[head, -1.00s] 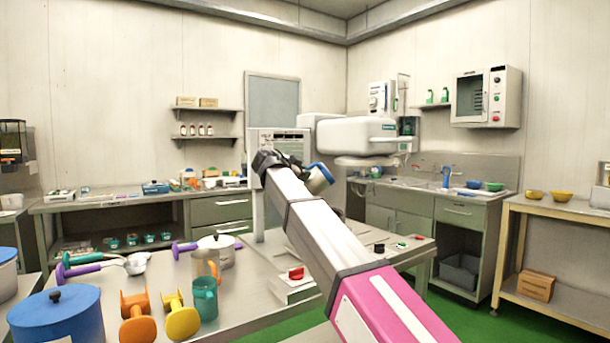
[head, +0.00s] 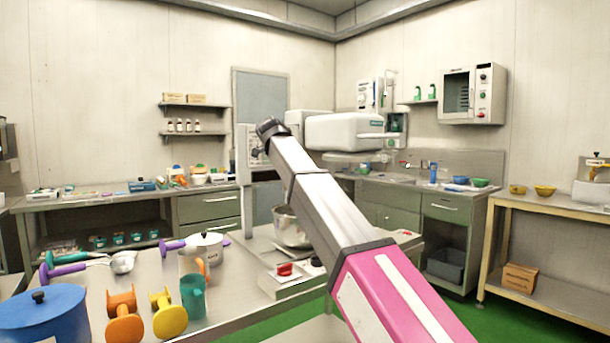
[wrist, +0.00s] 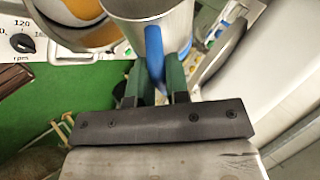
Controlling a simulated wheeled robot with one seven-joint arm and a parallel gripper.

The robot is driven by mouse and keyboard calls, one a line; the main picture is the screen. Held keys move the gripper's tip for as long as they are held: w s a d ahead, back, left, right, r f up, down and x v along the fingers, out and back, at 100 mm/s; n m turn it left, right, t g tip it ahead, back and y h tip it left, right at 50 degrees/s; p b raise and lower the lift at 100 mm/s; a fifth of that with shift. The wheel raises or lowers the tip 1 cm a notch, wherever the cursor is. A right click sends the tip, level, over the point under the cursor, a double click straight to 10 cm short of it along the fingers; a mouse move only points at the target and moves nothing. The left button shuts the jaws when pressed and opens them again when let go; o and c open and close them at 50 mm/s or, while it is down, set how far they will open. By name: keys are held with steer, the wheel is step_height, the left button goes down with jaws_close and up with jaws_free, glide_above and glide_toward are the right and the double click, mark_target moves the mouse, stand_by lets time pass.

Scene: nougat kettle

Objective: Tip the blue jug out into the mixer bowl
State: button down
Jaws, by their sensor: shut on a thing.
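In the wrist view my gripper (wrist: 158,72) is shut on the blue handle of the jug, its dark green fingers on either side. The jug (wrist: 172,25) shows a grey metallic body with the blue handle (wrist: 153,42); its top and contents are out of view. In the head view, my arm hides the gripper and the jug. The metal mixer bowl (head: 288,228) sits below the white mixer head (head: 345,132), partly behind my arm. In the wrist view, a rounded rim with orange and white inside (wrist: 85,14) is beside the jug; I cannot tell for certain whether it is the bowl.
The near table holds a lidded pot (head: 205,245), a teal mug (head: 193,297), orange (head: 124,318) and yellow (head: 168,316) tools, and a large blue pot (head: 42,315). A red button (head: 285,269) is on the mixer base. Green floor is open at the right.

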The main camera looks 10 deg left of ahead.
steer(key=r+m+g+y, duration=0.1)
steer(key=y, duration=0.2)
steer(key=shift+d+r+m+g, duration=0.1)
steer(key=shift+r+m+g, duration=0.1)
steer(key=shift+m+g, duration=0.2)
steer(key=y, duration=0.2)
steer(key=r+m+g+y, duration=0.1)
steer(key=shift+y, duration=0.4)
steer(key=m+y, duration=0.1)
steer(key=r+y, duration=0.1)
steer(key=y, duration=0.1)
steer(key=m+g+y, duration=0.1)
steer(key=shift+r+m, duration=0.25)
steer(key=shift+m, duration=0.05)
steer(key=y, duration=0.1)
steer(key=r+m+y, duration=0.1)
steer(key=y, duration=0.1)
steer(key=shift+r+m+g+y, duration=0.1)
steer(key=shift+m+g+y, duration=0.2)
